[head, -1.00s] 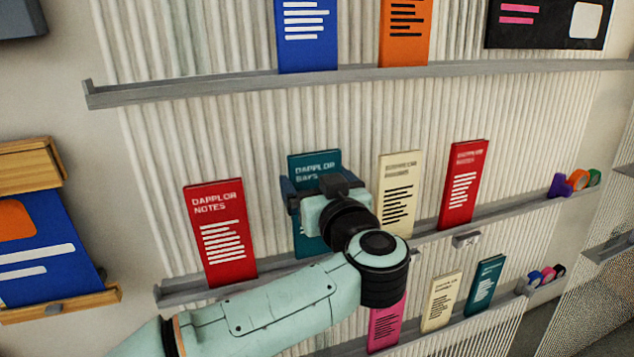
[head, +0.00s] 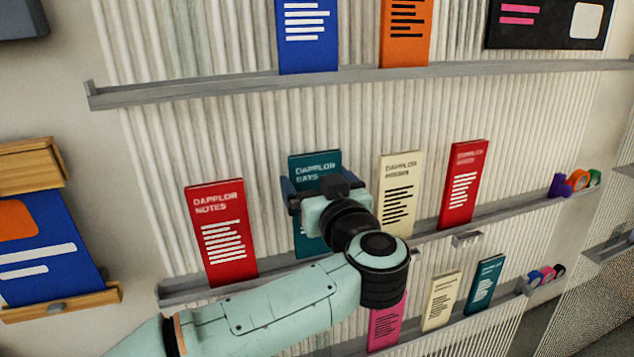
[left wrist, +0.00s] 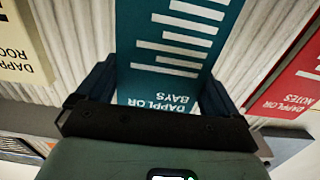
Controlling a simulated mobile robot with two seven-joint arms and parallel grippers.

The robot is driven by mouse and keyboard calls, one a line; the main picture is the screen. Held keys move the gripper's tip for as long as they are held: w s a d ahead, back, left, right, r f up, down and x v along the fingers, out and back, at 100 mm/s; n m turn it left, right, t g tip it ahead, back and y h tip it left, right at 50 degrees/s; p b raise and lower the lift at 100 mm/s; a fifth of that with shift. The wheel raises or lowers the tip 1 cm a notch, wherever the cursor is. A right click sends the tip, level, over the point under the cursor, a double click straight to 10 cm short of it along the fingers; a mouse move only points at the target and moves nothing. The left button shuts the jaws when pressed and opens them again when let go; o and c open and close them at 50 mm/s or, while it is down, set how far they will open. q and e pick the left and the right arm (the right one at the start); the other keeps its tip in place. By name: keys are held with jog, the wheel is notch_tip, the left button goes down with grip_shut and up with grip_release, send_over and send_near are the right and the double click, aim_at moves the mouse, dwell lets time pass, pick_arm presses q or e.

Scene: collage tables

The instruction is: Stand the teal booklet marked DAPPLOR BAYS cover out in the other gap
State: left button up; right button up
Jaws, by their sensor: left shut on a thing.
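The teal booklet marked DAPPLOR BAYS (head: 313,161) stands upright, cover out, on the middle ledge (head: 190,292), between a red DAPPLOR NOTES booklet (head: 218,215) on its left and a cream booklet (head: 400,180) on its right. My left gripper (head: 318,190) is shut on the teal booklet by its side edges, near the top. In the left wrist view the teal booklet (left wrist: 178,45) lies between the two fingers, its title toward the palm. My right gripper is not in view.
A second red booklet (head: 465,180) stands farther right on the ledge, with tape rolls (head: 578,181) at its end. The lower ledge holds pink (head: 385,325), cream (head: 441,300) and small teal (head: 485,283) booklets. The upper ledge (head: 200,88) holds blue and orange booklets.

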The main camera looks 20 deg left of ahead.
pick_arm(q)
jog(key=shift+f, duration=0.15)
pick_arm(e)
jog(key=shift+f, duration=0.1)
pick_arm(q)
jog(key=shift+f, duration=0.4)
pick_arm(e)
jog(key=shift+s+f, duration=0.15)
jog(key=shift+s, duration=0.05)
pick_arm(q)
jog(key=shift+f, duration=0.1)
jog(key=shift+f+b, duration=0.35)
jog(key=shift+f, duration=0.1)
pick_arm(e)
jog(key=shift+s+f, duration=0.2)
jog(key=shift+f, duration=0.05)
pick_arm(q)
jog(key=o, duration=1.1)
jog(key=shift+d, duration=0.1)
jog(key=shift+c, duration=0.2)
jog(key=shift+s, duration=0.1)
jog(key=b+v, duration=0.1)
jog(key=v, duration=1.2)
jog(key=shift+s, duration=0.15)
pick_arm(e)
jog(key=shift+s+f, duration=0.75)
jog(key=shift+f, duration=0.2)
